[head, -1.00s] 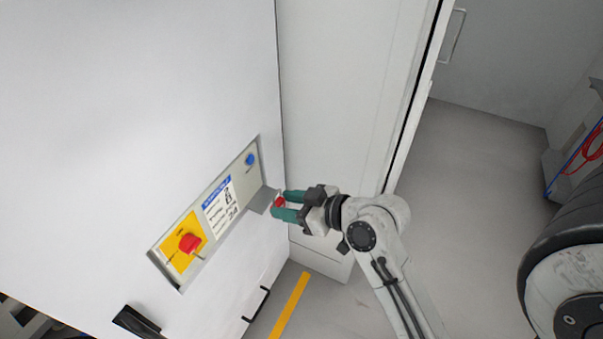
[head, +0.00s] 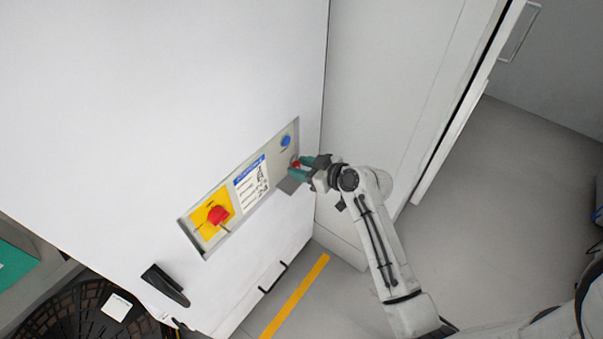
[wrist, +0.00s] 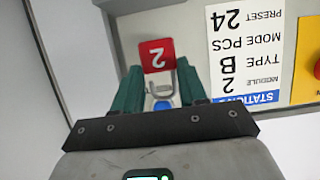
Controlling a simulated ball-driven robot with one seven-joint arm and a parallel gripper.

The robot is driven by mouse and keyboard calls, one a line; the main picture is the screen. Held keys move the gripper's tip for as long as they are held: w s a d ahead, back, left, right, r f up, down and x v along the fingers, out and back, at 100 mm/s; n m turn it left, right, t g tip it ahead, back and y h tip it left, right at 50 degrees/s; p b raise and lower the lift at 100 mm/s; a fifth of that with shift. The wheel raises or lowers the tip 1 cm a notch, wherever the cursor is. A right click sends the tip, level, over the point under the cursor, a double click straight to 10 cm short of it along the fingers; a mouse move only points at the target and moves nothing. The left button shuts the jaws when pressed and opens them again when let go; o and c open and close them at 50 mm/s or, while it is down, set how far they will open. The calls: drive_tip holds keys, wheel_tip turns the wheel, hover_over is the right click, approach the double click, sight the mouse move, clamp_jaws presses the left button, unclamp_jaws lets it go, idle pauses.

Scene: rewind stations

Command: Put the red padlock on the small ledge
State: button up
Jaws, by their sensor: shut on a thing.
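The red padlock (head: 295,164) is between the green fingertips of my gripper (head: 300,168) in the head view. In the wrist view its red body (wrist: 157,54) carries a white 2, and its grey shackle lies between the fingers of my gripper (wrist: 159,77). My gripper is shut on the padlock. The small ledge (head: 287,186) is a grey plate sticking out from the recessed panel, just below the padlock in the head view. I cannot tell whether padlock and ledge touch.
The panel holds a blue button (head: 286,141), a station label (head: 251,183) and a red knob on yellow (head: 217,215). A white side wall (head: 375,110) stands right of the cabinet. A black handle (head: 166,285) sticks out lower left. Grey floor is open at right.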

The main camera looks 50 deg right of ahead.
drive_tip(key=f, duration=0.4)
drive_tip(key=shift+w+d+p, duration=0.2)
drive_tip(key=shift+w+p, duration=0.15)
drive_tip(key=shift+p, duration=0.05)
drive_tip(key=shift+f, duration=0.15)
drive_tip(key=o, duration=1.1)
